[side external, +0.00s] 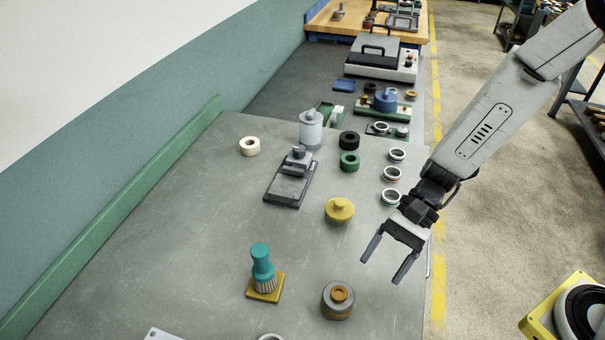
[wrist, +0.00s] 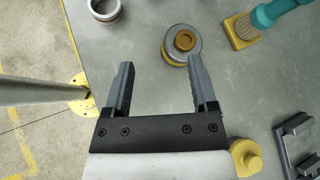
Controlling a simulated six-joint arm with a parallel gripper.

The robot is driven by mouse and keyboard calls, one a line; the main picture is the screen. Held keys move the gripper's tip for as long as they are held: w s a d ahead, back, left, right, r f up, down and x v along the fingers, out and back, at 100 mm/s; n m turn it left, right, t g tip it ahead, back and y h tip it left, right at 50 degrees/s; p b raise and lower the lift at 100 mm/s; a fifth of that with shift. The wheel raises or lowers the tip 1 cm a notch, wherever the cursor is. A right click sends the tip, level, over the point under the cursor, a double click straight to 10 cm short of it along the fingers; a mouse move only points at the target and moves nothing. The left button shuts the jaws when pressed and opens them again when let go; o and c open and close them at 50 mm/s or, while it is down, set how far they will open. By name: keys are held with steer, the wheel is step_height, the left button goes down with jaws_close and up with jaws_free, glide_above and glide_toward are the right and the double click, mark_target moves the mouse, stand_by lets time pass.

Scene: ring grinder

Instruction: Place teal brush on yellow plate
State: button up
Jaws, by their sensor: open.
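The teal brush (side external: 262,262) stands upright, bristles down, on a yellow square plate (side external: 265,295) near the front of the grey table. In the wrist view the brush (wrist: 268,14) and the yellow plate (wrist: 238,40) show at the upper right. The bristles appear to rest on the plate. My gripper (side external: 388,267) is open and empty, above the table's right edge, to the right of the brush and well apart from it. In the wrist view its two fingers (wrist: 160,75) point up the picture with nothing between them.
A grey round part with an orange-brown top (side external: 339,300) stands between the brush and my gripper. A yellow knobbed disc (side external: 340,210), a dark fixture (side external: 291,178) and several rings (side external: 392,197) lie farther back. The table left of the plate is clear.

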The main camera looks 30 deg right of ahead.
steer(key=d+r+n+t+h, duration=0.2)
steer(key=d+n+h, duration=0.3)
steer(key=d, duration=0.4)
steer(key=w+d+r+n+t+h, duration=0.1)
steer(key=d+n+t+h, duration=0.3)
steer(key=d, duration=0.5)
steer(key=shift+w+d+r+n+h, duration=0.3)
steer(key=shift+r+n+h, duration=0.15)
steer(key=shift+n+h, duration=0.35)
